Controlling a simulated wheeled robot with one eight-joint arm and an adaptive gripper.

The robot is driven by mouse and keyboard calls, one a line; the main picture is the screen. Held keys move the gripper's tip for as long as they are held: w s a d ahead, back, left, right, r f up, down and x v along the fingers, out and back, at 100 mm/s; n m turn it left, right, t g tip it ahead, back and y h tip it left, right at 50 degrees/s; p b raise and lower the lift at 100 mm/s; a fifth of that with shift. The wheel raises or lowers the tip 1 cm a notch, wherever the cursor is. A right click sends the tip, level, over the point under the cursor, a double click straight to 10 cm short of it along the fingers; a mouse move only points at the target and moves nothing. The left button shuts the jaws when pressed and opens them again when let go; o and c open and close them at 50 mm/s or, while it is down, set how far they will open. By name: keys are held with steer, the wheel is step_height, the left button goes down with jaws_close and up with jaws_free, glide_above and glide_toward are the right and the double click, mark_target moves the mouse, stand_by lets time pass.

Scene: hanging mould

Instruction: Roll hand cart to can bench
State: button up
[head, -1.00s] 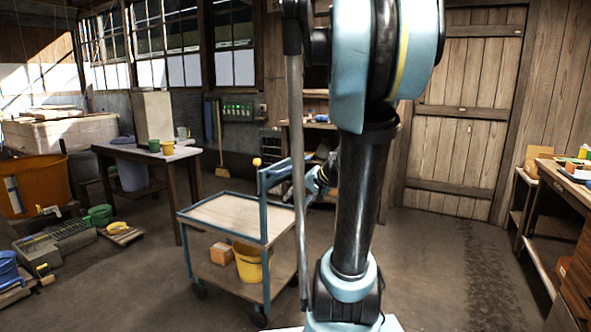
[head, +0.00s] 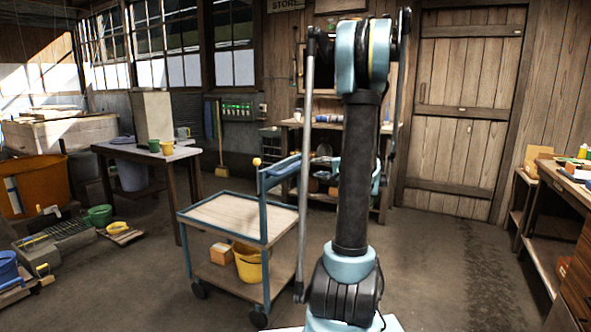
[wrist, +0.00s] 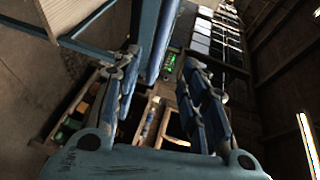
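The hand cart (head: 229,215) has a blue frame, two wooden shelves and a raised blue handle on its right end. It stands on the floor left of my arm. Its tray (wrist: 75,12) and blue frame bars (wrist: 166,38) show in the wrist view. My gripper (wrist: 163,105) is open, its fingers spread with no object clearly held. The bars lie near the left finger; contact cannot be told. In the head view my gripper is mostly hidden behind my arm. I cannot tell surely which bench is the can bench; a left table (head: 180,155) holds small green and yellow containers.
The cart's lower shelf carries a yellow bucket (head: 247,264) and an orange-brown box (head: 221,253). A back bench (head: 290,124) stands by the wall. A right workbench (head: 548,195) holds assorted items. Crates and buckets crowd the left floor. Floor on the right is clear.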

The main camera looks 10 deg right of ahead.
mark_target(297, 166)
steer(key=x, duration=1.7)
steer(key=shift+s+f, duration=0.1)
steer(key=shift+s, duration=0.05)
jaws_close()
